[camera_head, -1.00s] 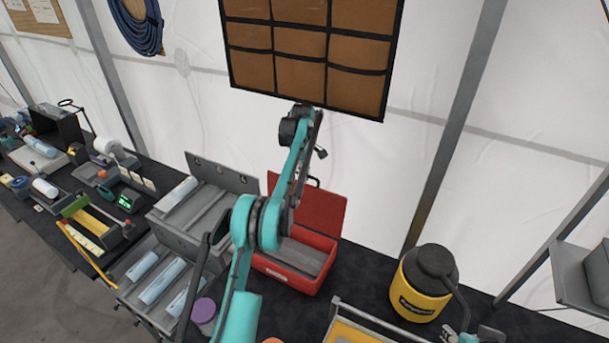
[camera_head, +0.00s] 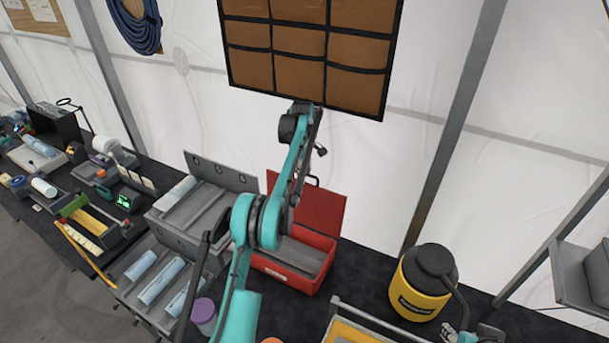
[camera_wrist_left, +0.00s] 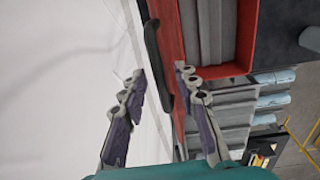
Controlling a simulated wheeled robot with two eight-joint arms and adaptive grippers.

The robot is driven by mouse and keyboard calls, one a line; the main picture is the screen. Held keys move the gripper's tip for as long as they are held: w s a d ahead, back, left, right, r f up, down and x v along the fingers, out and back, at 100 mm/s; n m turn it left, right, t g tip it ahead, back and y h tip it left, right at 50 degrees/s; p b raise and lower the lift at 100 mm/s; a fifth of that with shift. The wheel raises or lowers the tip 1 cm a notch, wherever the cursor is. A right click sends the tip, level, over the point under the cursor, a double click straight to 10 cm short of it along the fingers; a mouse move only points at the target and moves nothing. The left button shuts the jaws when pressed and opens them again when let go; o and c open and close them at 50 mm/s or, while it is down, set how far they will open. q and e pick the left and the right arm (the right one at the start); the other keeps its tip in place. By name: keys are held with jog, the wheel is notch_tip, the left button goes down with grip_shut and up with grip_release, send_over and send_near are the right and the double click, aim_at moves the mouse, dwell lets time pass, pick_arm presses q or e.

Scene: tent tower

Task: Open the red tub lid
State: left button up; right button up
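The red tub (camera_head: 285,273) stands on the dark table with its red lid (camera_head: 325,212) raised and leaning back, so the grey inside shows. My left arm crosses in front of the tub and hides part of it. In the left wrist view, my left gripper (camera_wrist_left: 160,72) is open, with its two fingers apart. The lid's dark handle (camera_wrist_left: 153,45) lies in the gap between them, by the lid's edge (camera_wrist_left: 172,35); I cannot tell whether they touch. Part of my right gripper (camera_head: 466,336) shows at the bottom edge of the head view, its fingers unclear.
A grey open case (camera_head: 205,250) with white-blue rolls stands left of the tub. A yellow canister (camera_head: 420,290) with a black top stands to the right. A purple-lidded jar (camera_head: 203,312) and a yellow tray (camera_head: 350,335) are in front. The white tent wall is close behind.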

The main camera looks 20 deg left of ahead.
pick_arm(q)
notch_tip(320, 180, up, 7)
jog(key=shift+f, duration=0.15)
jog(key=shift+s, duration=0.1)
dwell(0.3)
